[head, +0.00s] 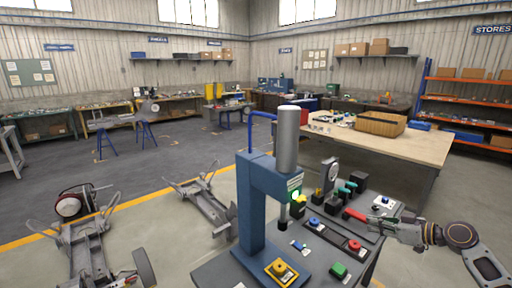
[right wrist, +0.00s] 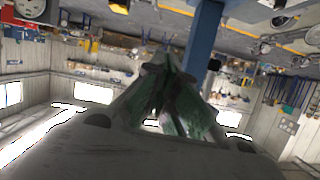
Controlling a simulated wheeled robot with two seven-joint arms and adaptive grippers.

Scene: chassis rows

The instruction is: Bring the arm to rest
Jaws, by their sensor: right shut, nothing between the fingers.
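My right arm comes in from the right in the head view. My right gripper (head: 374,218) is shut and empty, level with the right end of the bench with the blue press (head: 256,205). Its tips point left, close to a red part (head: 354,215); I cannot tell whether they touch it. In the right wrist view the fingers (right wrist: 170,70) come together with nothing held, and the room appears upside down. My left gripper is not in view.
A wooden table (head: 420,147) with a cardboard tray (head: 381,123) stands behind. Chassis frames (head: 88,254) lie on the floor at left.

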